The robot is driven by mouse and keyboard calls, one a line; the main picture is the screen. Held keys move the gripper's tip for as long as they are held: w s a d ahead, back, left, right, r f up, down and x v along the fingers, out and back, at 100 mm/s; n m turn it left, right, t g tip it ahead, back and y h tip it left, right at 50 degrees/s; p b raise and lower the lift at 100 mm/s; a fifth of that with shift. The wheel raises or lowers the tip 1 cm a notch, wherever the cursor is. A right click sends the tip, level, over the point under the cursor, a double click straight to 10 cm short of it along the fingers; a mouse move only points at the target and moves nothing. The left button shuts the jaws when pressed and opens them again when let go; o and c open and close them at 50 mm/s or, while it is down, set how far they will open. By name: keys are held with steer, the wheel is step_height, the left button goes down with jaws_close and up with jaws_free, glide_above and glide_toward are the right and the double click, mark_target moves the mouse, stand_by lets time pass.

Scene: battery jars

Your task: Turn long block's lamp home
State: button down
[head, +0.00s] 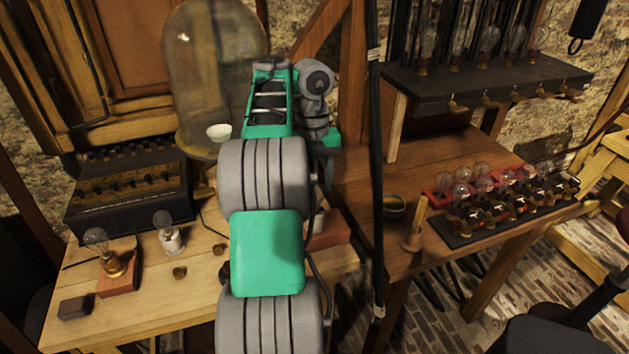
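A reddish-brown block (334,231) lies on the left bench, partly hidden behind my arm. It may be the long block, but its full length and any lamp on it are hidden. A clear bulb in a brass holder (112,262) stands on a shorter reddish-brown block (119,281) at the left. Another bulb stands upright in a white holder (170,238) to its right. My green and grey arm reaches forward over the bench. Its fingers are hidden behind the arm's own links, so I cannot see whether they hold anything.
A glass bell jar (205,60) stands behind the arm. A dark box with knobs (130,195) is at the back left. A small dark block (75,307) lies at the front left. The right bench holds a long lamp board (470,236), a bowl (394,207) and a wooden-handled tool (413,235).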

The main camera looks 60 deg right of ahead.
steer(key=shift+m, duration=0.4)
steer(key=c, duration=0.6)
jaws_free()
steer(key=r+p, duration=0.4)
steer(key=r, duration=0.1)
steer(key=r+p, duration=0.3)
steer(key=shift+w+d, duration=0.3)
steer(key=shift+d, duration=0.05)
